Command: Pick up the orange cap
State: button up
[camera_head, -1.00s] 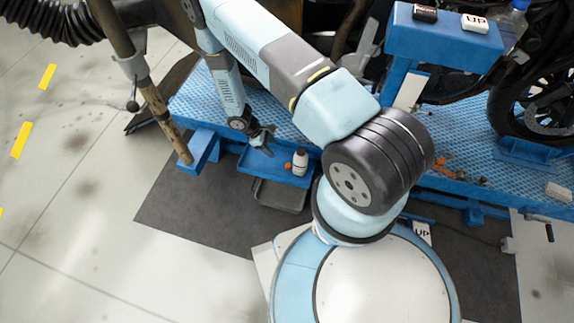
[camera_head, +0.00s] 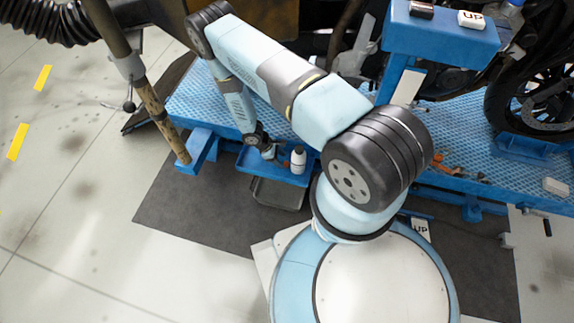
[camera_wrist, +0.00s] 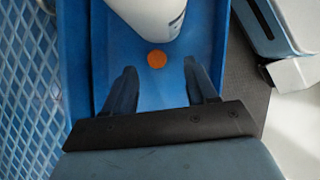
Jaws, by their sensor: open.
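The small round orange cap (camera_wrist: 157,59) lies on the floor of the blue tray (camera_wrist: 103,50) in the wrist view, close to the base of the white bottle (camera_wrist: 150,14). My gripper (camera_wrist: 160,67) is open and empty. Its two dark fingers point toward the cap, one to each side of it, and the cap appears just ahead of the fingertip line. Their height above the tray is hard to judge. In the head view my gripper (camera_head: 268,153) is over the blue tray (camera_head: 275,170), left of the bottle (camera_head: 298,159). The cap is hidden there.
The tray's raised walls are close on both sides of the fingers. The blue textured lift platform (camera_head: 195,100) lies behind the tray. A dark bin (camera_head: 278,194) is below it. Orange bits (camera_head: 440,164) lie on the platform to the right.

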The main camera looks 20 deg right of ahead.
aim_at(286, 163)
jog(key=x, duration=0.4)
jog(key=shift+w+d+f, duration=0.1)
jog(key=shift+w+d, duration=0.05)
jog(key=shift+c, duration=0.3)
grip_shut()
